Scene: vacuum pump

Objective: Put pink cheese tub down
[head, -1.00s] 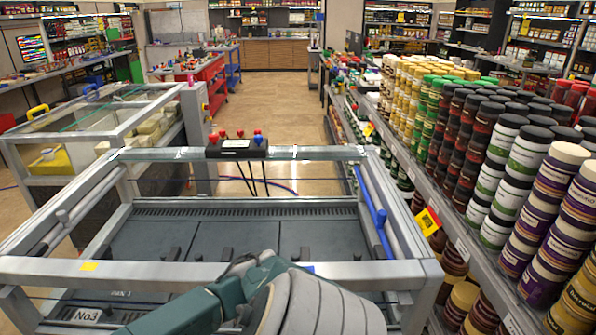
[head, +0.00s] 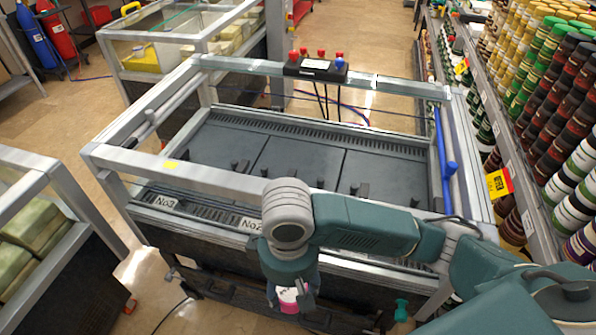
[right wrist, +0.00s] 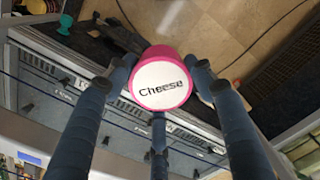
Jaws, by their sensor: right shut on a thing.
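The pink cheese tub (right wrist: 163,82) has a white lid reading "Cheese" and sits between the fingers of my right gripper (right wrist: 160,90) in the right wrist view. In the head view the tub (head: 288,299) shows small at the bottom, under my right gripper (head: 291,290). The gripper is shut on it and points down. The tub is in front of the near side of the vacuum pump frame (head: 190,183), above the floor. My left gripper is in neither view.
The metal frame holds dark panels (head: 300,165) and has a control box (head: 316,68) with red and blue knobs at its back. A shelf of jars (head: 560,130) runs along the right. Another frame with pale blocks (head: 30,222) stands at left. Floor shows between them (head: 150,275).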

